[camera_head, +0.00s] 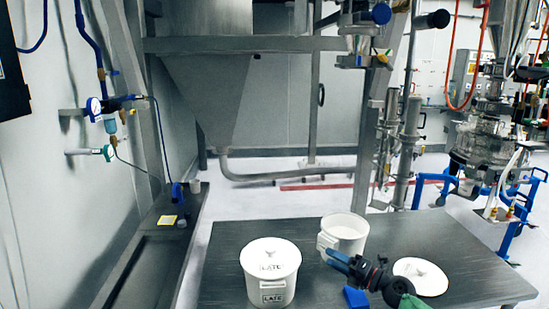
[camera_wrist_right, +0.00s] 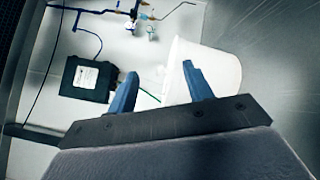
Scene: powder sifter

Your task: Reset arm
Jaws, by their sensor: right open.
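My right gripper (camera_head: 341,261) reaches in from the lower right in the head view, over the dark table, close to the front of an open white bucket (camera_head: 346,236). Its two blue fingers also show in the right wrist view (camera_wrist_right: 158,85), spread apart with nothing between them. The bucket's white wall (camera_wrist_right: 212,72) is behind and beside the right finger there; I cannot tell whether they touch. My left gripper is not in view.
A lidded white bucket (camera_head: 270,272) with lettering stands left on the table (camera_head: 225,245). A loose white lid (camera_head: 420,276) lies at right. A steel hopper (camera_head: 212,95) stands behind; pipes and gauges line the left wall.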

